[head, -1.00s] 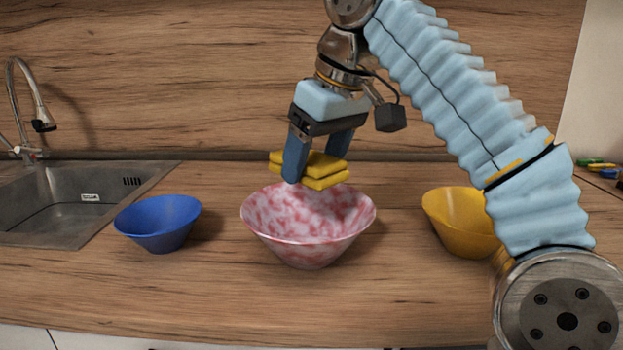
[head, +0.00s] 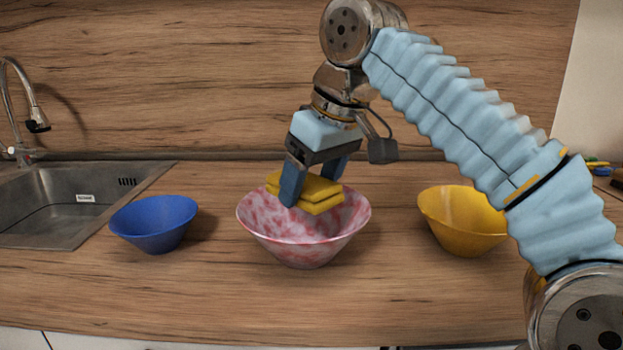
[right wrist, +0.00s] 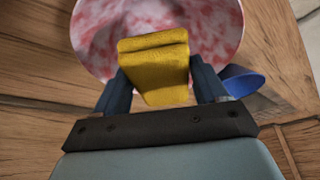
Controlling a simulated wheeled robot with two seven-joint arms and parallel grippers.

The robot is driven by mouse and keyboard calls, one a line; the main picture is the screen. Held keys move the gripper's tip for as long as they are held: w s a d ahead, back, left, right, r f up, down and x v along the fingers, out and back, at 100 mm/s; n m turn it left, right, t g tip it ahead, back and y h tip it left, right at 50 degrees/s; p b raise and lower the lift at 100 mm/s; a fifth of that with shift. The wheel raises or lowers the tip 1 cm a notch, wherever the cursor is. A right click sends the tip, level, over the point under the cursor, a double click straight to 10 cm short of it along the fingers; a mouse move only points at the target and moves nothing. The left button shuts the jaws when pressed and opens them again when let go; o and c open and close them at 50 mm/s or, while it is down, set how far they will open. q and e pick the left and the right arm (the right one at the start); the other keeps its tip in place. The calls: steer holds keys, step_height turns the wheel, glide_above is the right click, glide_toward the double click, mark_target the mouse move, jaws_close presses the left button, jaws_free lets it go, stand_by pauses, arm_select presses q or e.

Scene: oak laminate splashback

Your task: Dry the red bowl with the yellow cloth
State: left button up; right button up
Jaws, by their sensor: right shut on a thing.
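The red bowl (head: 304,240), mottled red and white, stands upright in the middle of the wooden counter. My right gripper (head: 314,188) is shut on the folded yellow cloth (head: 318,195) and holds it inside the mouth of the bowl. I cannot tell whether the cloth touches the bowl's inner wall. In the right wrist view the cloth (right wrist: 154,68) sits between the two fingers of the gripper (right wrist: 160,88), with the bowl (right wrist: 212,35) behind it. My left gripper is not in view.
A blue bowl (head: 153,224) stands to the left, beside a steel sink (head: 62,212) with a tap (head: 30,110). A yellow bowl (head: 462,222) stands to the right, close to my right arm. The counter's front strip (head: 200,292) is clear. A wooden splashback (head: 180,75) rises behind.

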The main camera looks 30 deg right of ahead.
steer(key=shift+f, duration=0.15)
steer(key=shift+f+b, duration=2.4)
steer(key=shift+f, duration=0.5)
steer(key=shift+r, duration=0.1)
steer(key=shift+s+a, duration=0.1)
steer(key=shift+a, duration=0.35)
steer(key=shift+w+d+f+p, duration=0.1)
steer(key=shift+d+p, duration=0.05)
steer(key=shift+d, duration=0.35)
steer(key=shift+w+d+f+p, duration=0.1)
steer(key=shift+d+p, duration=0.05)
steer(key=shift+d, duration=0.3)
steer(key=shift+a, duration=0.15)
